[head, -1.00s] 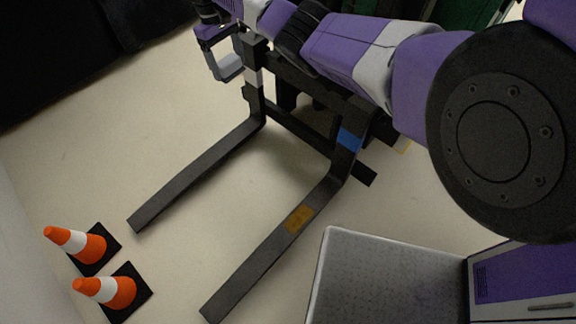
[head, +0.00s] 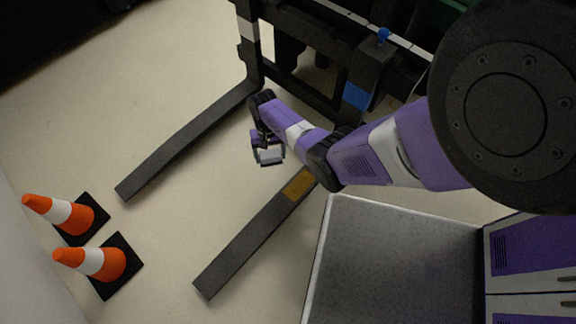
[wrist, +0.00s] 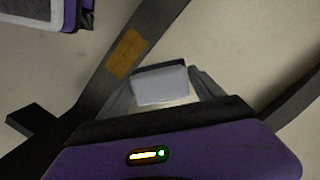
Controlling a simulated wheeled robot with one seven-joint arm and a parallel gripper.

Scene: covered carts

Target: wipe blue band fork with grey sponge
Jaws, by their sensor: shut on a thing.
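The blue band fork (head: 243,243) is the right one of two black forks in the head view, with a blue band (head: 357,97) on its upright part. An orange-brown patch (head: 300,184) lies on its top. The patch also shows in the wrist view (wrist: 125,53). My gripper (head: 269,152) is over the gap between the forks, left of the patch and apart from this fork. It is shut on the grey sponge (wrist: 160,86), which sits between the fingers in the wrist view.
The other fork (head: 180,146), with a pale band (head: 247,31), is to the left. Two orange and white cones (head: 64,214) (head: 95,262) stand near the fork tips. A grey-topped surface (head: 395,260) is at the lower right. Pale floor between the forks is clear.

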